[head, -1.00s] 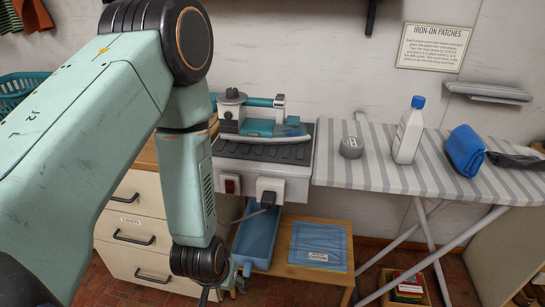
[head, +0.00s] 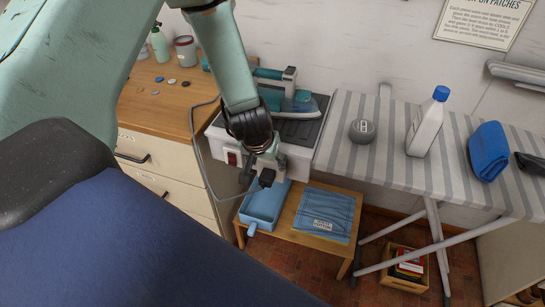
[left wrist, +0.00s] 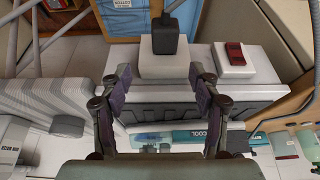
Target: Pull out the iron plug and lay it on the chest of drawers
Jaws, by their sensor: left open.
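The dark iron plug (left wrist: 165,38) sits in the white socket box (left wrist: 168,62) on the front of the ironing station, seen upside down in the left wrist view. In the head view the plug (head: 267,178) shows just below my left gripper (head: 266,161). In the wrist view the gripper (left wrist: 160,74) is open and empty, its fingers spread before the socket box, with the plug beyond the fingertips. The chest of drawers (head: 165,108) stands left of the station, with a wooden top and pale drawers. My right gripper is not in view.
A red switch (head: 232,158) is left of the socket. A grey cord (head: 196,140) loops beside the chest. The iron (head: 295,102) rests on the station. Buttons, a bottle and a jar (head: 185,50) stand on the chest top, whose front part is clear. A blue bin (head: 264,205) is below.

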